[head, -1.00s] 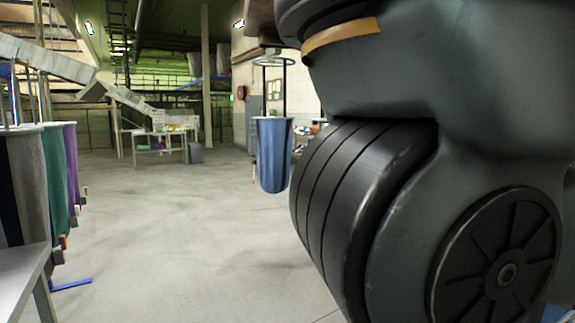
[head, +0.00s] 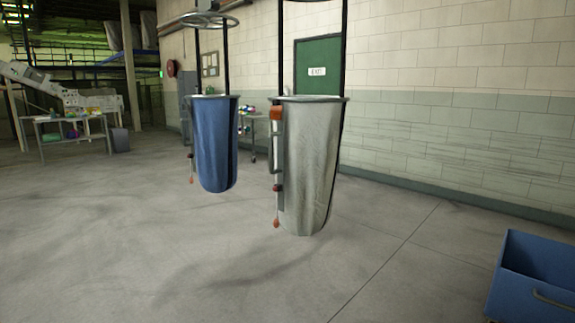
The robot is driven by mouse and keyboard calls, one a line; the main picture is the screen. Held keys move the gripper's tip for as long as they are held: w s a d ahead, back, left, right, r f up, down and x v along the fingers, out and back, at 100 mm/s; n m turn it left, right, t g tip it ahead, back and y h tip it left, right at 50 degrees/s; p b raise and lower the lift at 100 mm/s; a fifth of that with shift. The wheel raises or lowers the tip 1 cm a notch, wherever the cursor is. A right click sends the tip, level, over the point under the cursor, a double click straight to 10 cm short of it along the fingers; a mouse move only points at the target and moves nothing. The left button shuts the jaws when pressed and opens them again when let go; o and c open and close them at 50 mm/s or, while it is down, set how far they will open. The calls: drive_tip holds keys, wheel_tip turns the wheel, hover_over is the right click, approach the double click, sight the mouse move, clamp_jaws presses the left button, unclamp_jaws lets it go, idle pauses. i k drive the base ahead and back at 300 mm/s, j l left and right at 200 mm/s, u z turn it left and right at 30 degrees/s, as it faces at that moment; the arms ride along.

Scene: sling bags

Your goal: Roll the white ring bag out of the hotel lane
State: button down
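In the head view, a white-grey ring bag (head: 312,175) hangs upright from dark rods, its round rim at the top and its bottom close above the floor. An upright handle with orange-red parts (head: 276,165) is on its left side. A blue ring bag (head: 214,145) hangs to its left and a little farther back, under a round metal ring. The two bags look apart. My gripper is not in view.
A blue bin (head: 541,278) stands at the lower right. A block wall with a green exit door (head: 318,66) is behind the bags. A table (head: 72,130) stands at the far left. The floor (head: 130,235) in front and left is open.

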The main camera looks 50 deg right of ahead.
sight(307, 139)
drive_tip(key=z, duration=1.1)
